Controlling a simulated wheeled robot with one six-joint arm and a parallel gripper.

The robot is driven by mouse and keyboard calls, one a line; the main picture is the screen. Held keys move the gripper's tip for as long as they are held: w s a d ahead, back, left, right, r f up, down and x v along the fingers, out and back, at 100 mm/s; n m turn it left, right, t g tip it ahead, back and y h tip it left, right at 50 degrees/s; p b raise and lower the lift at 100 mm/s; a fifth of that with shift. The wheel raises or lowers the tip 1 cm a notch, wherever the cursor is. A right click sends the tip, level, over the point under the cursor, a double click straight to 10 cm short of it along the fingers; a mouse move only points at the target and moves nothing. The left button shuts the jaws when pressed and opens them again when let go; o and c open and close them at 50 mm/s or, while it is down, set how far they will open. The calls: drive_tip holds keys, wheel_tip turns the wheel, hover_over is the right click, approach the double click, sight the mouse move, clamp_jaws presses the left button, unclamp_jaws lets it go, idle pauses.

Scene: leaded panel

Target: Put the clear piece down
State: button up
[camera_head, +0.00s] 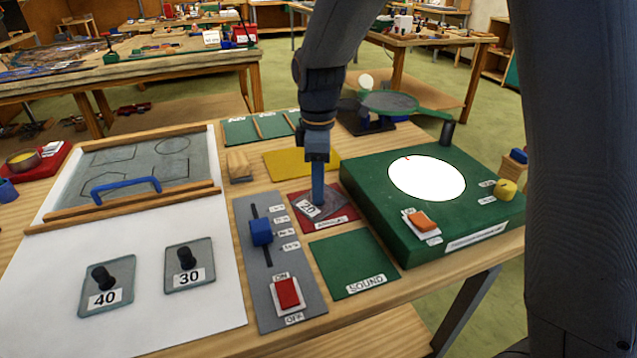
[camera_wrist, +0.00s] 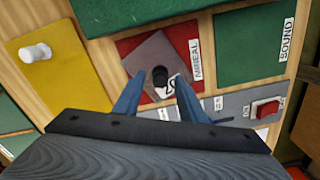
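The clear piece (camera_head: 332,206) is a flat, greyish see-through square with a 20 label. It lies turned at an angle on the red ANNEAL mat (camera_head: 342,222); in the wrist view the piece (camera_wrist: 155,47) has a black knob (camera_wrist: 160,75) standing up from it. My gripper (camera_head: 318,202) points down over the piece. In the wrist view its two blue fingers (camera_wrist: 158,84) stand apart on either side of the knob, with gaps showing between them and it. The fingers hide part of the piece's near edge.
A green light box (camera_head: 375,200) with a glowing disc stands right of the mat. A grey slider and switch panel (camera_head: 262,290) lies to the left, a green SOUND mat (camera_head: 352,262) in front, a yellow mat (camera_head: 275,162) behind. Pieces 40 (camera_head: 120,283) and 30 (camera_head: 202,252) lie on white paper.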

wheel_tip(320, 180, up, 12)
drive_tip(key=b, duration=0.2)
drive_tip(key=shift+r, duration=0.2)
idle(0.5)
